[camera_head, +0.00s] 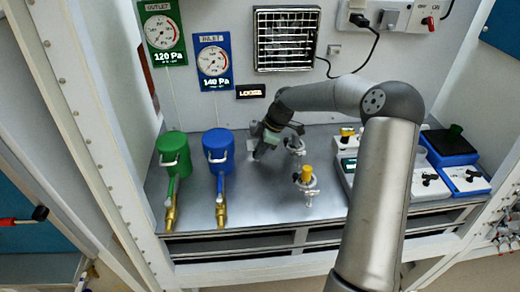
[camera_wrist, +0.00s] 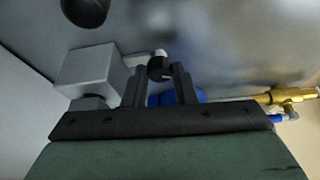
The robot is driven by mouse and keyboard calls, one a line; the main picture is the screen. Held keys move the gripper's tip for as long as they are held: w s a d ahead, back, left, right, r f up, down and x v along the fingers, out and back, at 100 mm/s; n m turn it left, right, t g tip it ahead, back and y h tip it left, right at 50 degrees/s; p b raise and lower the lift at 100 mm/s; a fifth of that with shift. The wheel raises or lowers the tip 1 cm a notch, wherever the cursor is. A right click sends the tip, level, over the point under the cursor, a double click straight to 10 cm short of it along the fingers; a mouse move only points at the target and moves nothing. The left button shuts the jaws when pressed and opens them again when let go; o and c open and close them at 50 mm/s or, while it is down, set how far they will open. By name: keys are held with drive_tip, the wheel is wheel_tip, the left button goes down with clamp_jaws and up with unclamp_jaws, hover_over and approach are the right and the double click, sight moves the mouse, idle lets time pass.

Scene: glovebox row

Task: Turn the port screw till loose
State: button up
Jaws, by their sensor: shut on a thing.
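My gripper (camera_wrist: 160,76) points down at the steel bench near the back wall, left of centre; it also shows in the head view (camera_head: 262,153). In the wrist view its two dark fingers stand on either side of a small black knob (camera_wrist: 159,66), which looks like the port screw. A short pale metal stem joins this knob to a grey block (camera_wrist: 88,70) on the left. The fingers are shut on the knob. In the head view my gripper and arm hide the screw, so its thread and looseness cannot be seen.
A green canister (camera_head: 173,150) and a blue canister (camera_head: 218,148) with brass valves stand left of my gripper. Clamp fittings, one with a yellow cap (camera_head: 306,172), stand to the right. Instruments (camera_head: 448,147) fill the right side. The front middle of the bench (camera_head: 260,205) is clear.

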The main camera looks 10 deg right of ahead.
idle(0.3)
drive_tip(key=o, duration=1)
drive_tip(key=b+v, duration=0.2)
drive_tip(key=v, duration=1.5)
drive_tip(key=shift+w+d+r, duration=0.1)
drive_tip(key=shift+r, duration=0.1)
